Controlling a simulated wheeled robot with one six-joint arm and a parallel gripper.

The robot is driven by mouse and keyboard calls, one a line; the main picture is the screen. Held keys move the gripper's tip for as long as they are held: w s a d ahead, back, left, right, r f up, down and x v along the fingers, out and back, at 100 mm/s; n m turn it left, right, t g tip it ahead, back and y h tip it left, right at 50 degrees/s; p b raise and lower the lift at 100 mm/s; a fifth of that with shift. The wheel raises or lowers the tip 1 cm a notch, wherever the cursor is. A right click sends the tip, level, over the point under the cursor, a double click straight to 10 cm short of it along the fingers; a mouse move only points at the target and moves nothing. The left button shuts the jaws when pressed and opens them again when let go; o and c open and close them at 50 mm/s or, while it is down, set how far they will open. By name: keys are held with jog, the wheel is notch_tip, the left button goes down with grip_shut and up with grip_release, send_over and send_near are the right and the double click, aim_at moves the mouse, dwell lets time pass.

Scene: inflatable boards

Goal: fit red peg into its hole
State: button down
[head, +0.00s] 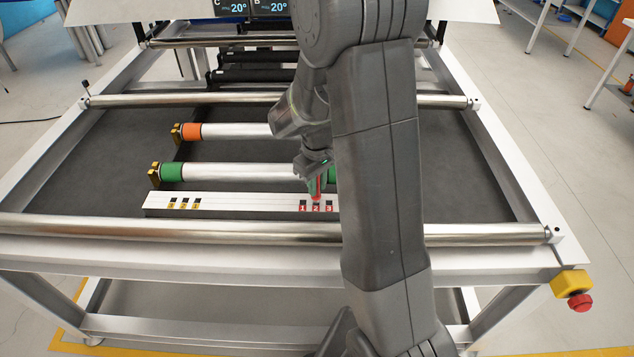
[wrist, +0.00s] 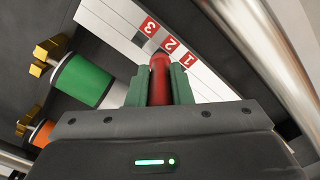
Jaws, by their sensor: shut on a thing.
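The red peg (wrist: 159,78) stands between the green fingers of my gripper (wrist: 160,84), which is shut on it. In the head view the peg (head: 318,188) shows just above the white board (head: 245,203), partly hidden by my gripper (head: 321,182). The board has dark square holes beside red labels 1 (head: 303,209), 2 (head: 316,209) and 3 (head: 329,209). The peg's tip is at the spot beside label 2 and covers the hole there. I cannot tell whether the tip is in that hole or just above it.
Yellow-labelled holes (head: 183,205) are at the board's left. Behind the board lie rollers with green (head: 172,172) and orange (head: 192,131) ends. A steel bar (head: 200,228) runs in front. My arm hides the board's right end in the head view.

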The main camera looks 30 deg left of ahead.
jog(key=shift+f+b, duration=0.75)
jog(key=shift+f, duration=0.35)
jog(key=c, duration=1.2)
grip_release()
jog(key=shift+r, duration=0.15)
notch_tip(320, 180, up, 14)
jog(key=shift+f, duration=0.2)
notch_tip(320, 180, down, 13)
jog(key=shift+f+p, duration=0.1)
jog(key=shift+p, duration=0.25)
